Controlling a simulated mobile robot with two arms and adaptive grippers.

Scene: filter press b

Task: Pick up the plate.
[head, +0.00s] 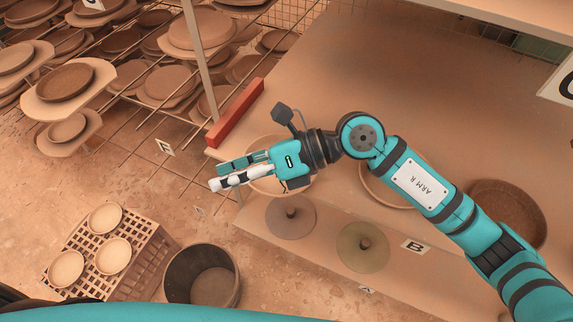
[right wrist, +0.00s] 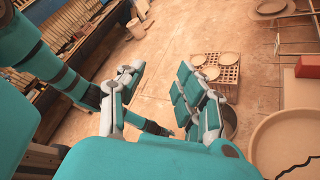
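A pale round plate (head: 265,187) lies near the left edge of the table, partly hidden under my right gripper (head: 218,176). In the right wrist view a pale plate with a dark jagged line (right wrist: 285,140) shows at the right edge, cut off by the frame. It lies beside my right gripper (right wrist: 165,80), apart from the fingers. The fingers are spread, with nothing between them. Three small pale plates sit on a slatted crate (head: 150,258) on the floor; one is the front plate (head: 66,268).
A red-brown block (head: 236,112) and a post stand at the table's left edge. Racks with several plates (head: 65,82) fill the upper left. A dark bucket (head: 202,285) stands on the floor. Two knobbed discs (head: 290,230) lie near label B (head: 412,246). A brown dish (head: 510,205) lies right.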

